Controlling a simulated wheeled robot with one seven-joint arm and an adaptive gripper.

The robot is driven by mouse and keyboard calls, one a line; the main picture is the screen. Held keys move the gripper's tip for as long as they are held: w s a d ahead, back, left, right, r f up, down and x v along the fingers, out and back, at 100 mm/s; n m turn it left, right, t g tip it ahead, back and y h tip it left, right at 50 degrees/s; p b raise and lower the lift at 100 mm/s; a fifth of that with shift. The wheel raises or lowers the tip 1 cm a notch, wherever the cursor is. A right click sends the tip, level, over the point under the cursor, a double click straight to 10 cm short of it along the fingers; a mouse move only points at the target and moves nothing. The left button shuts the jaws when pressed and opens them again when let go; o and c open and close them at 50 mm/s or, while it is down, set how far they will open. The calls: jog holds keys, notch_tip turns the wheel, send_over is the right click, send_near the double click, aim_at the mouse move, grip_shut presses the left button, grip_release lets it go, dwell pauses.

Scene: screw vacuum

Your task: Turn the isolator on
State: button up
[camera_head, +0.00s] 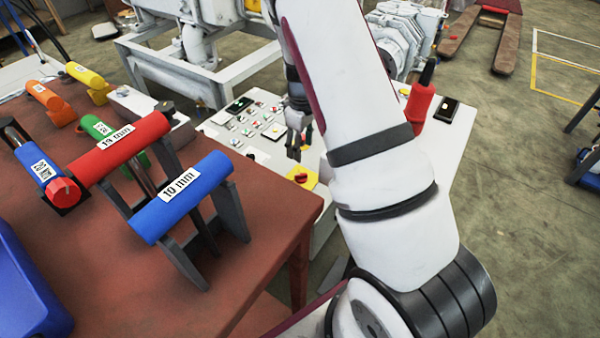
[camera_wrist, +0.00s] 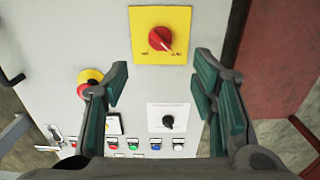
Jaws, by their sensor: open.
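The isolator is a red rotary knob (camera_wrist: 160,39) on a yellow square plate (camera_wrist: 178,15) on the pale control panel. Its pointer appears tilted towards the lower right in the wrist view; the plate's markings are too small to read. In the head view the red knob (camera_head: 300,178) shows at the near edge of the panel. My gripper (camera_wrist: 161,72) is open and empty, its two fingers spread either side of the space below the yellow plate in the wrist view. In the head view my gripper (camera_head: 294,148) hangs over the panel, just behind the knob. I see no contact with the knob.
A red-and-yellow button (camera_wrist: 87,82), a black knob on a white plate (camera_wrist: 168,120) and several push buttons (camera_wrist: 132,145) share the panel. A brown table (camera_head: 150,285) with coloured-handled tools (camera_head: 180,198) stands left. A red object (camera_head: 420,104) stands at the panel's right.

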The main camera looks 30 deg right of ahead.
aim_at(301, 174)
notch_tip(301, 174, down, 12)
jog(key=b, duration=0.3)
jog(key=shift+b, duration=0.35)
jog(key=shift+c, duration=0.4)
jog(key=c, duration=1.1)
